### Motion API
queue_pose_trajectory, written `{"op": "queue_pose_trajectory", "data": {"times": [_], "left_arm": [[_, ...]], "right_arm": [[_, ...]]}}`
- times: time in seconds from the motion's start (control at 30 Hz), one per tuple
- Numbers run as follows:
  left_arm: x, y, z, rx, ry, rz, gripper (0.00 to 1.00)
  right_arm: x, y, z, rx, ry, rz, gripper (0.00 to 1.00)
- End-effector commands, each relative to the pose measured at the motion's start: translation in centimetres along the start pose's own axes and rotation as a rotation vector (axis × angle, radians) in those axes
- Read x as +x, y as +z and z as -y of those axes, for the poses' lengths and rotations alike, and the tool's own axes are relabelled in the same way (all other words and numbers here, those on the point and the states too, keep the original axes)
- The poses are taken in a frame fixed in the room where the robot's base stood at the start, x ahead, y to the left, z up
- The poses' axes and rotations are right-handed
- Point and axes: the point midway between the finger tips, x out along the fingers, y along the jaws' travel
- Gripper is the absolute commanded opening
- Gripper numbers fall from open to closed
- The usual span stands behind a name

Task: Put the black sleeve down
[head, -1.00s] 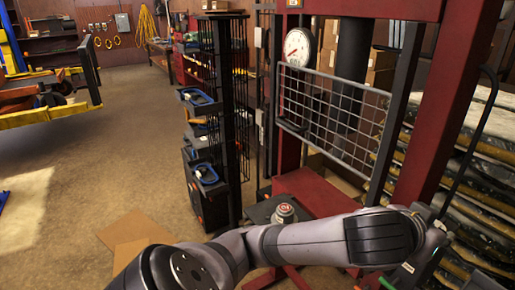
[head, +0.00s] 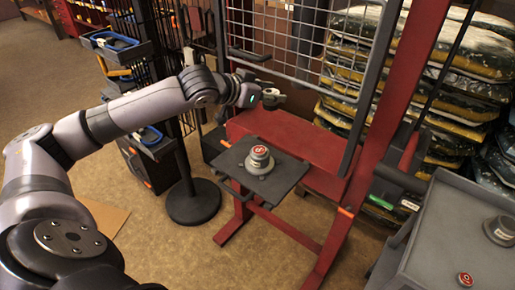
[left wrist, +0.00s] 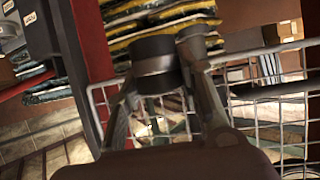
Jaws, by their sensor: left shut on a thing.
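My left gripper (head: 263,98) reaches in from the left above the red press bed. It is shut on the black sleeve (head: 272,97), a short dark ring held in the air behind the small dark shelf (head: 280,182). In the left wrist view the black sleeve (left wrist: 153,62) sits between the two fingers of my left gripper (left wrist: 168,75), with wire mesh behind. My right gripper is not in view.
A grey stepped part with a red top (head: 259,160) stands on the shelf. The red press frame (head: 395,90) and mesh guard (head: 300,35) stand close by. A grey cart (head: 440,235) at right holds another grey part (head: 499,231). Stacked bags lie behind.

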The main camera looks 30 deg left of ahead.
Motion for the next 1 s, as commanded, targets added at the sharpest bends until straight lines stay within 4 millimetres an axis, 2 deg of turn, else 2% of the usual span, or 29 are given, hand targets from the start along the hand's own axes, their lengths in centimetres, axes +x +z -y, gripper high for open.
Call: {"op": "queue_pose_trajectory", "data": {"times": [0.03, 0.1, 0.17, 0.27, 0.7, 0.83, 1.0], "left_arm": [[-0.5, -1.0, 1.6, -0.003, -0.012, -0.007, 0.0], [-0.9, -1.5, 2.9, -0.008, -0.017, -0.005, 0.0], [-1.1, -1.8, 3.6, -0.011, -0.02, -0.005, 0.0], [-0.9, -1.1, 4.2, -0.013, -0.024, 0.0, 0.0], [3.8, 8.9, 4.0, -0.014, -0.02, 0.003, 0.0], [4.9, 11.0, 4.0, -0.015, -0.021, 0.0, 0.0], [5.5, 12.2, 4.0, -0.013, -0.022, -0.003, 0.0]], "right_arm": [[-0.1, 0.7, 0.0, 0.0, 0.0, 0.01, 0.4], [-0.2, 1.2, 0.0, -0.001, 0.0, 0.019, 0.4], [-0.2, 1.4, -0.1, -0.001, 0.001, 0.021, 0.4], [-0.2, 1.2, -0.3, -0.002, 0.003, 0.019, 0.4], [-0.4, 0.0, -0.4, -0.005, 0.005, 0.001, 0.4], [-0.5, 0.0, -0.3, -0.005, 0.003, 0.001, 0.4], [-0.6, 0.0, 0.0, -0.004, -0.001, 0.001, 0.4]]}}
